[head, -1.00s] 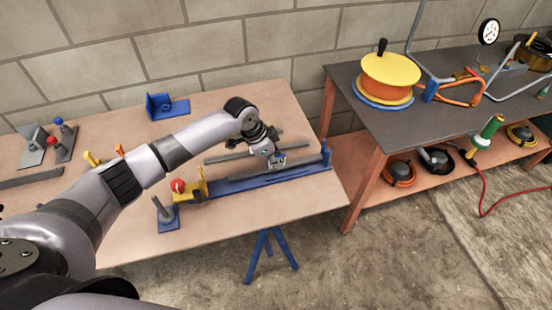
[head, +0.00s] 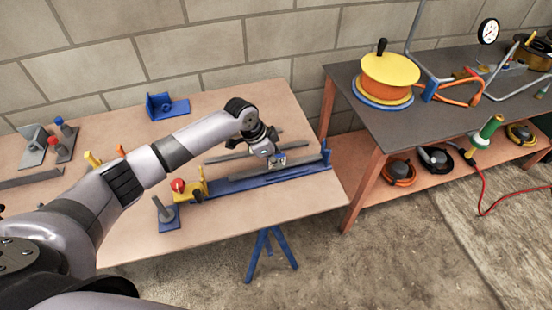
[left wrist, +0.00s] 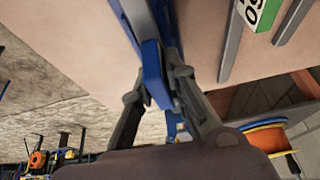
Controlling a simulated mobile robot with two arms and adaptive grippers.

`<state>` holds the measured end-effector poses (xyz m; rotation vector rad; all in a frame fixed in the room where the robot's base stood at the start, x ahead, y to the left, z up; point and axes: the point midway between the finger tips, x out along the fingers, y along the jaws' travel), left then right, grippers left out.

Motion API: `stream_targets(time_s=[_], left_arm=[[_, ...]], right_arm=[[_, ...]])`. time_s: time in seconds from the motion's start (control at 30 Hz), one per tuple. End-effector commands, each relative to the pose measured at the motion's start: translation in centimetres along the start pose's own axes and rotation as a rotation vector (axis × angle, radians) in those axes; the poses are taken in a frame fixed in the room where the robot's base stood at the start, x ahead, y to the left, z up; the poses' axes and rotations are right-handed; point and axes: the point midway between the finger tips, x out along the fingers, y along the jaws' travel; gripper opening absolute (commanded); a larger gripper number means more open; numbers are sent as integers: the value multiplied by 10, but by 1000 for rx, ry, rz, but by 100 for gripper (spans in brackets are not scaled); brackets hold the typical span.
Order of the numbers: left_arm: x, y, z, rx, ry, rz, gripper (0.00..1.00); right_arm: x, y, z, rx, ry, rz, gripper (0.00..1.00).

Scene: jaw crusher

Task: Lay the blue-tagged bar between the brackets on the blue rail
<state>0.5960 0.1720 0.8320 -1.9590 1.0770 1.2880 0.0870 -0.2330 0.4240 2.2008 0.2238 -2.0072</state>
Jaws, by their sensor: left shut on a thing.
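The blue rail (head: 222,189) lies along the table's front right part. A yellow bracket with a red knob (head: 190,190) stands at its left end and a blue bracket (head: 326,153) at its right end. My left gripper (head: 275,159) is over the rail between them, its fingers partly hidden by the wrist. In the left wrist view my left gripper (left wrist: 157,88) is shut on a long blue-looking piece (left wrist: 152,65), which I take for the blue-tagged bar. A grey bar (head: 248,176) shows along the rail; whether it touches the rail is unclear. My right gripper is not in view.
Loose grey bars (head: 228,158) lie behind the rail; a green and white tag (left wrist: 257,12) shows on one. A post on a blue base (head: 166,213) stands left of the rail. A blue angle fixture (head: 166,105) stands behind. A dark bench (head: 405,120) with a reel is at right.

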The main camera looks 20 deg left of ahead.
Motion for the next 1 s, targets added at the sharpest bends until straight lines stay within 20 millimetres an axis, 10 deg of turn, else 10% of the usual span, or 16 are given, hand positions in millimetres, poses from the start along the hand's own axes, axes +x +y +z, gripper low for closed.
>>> stream_targets(time_s=[1.0], left_arm=[[10, 0, 4, 0, 2, -1, 0]], right_arm=[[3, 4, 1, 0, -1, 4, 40]])
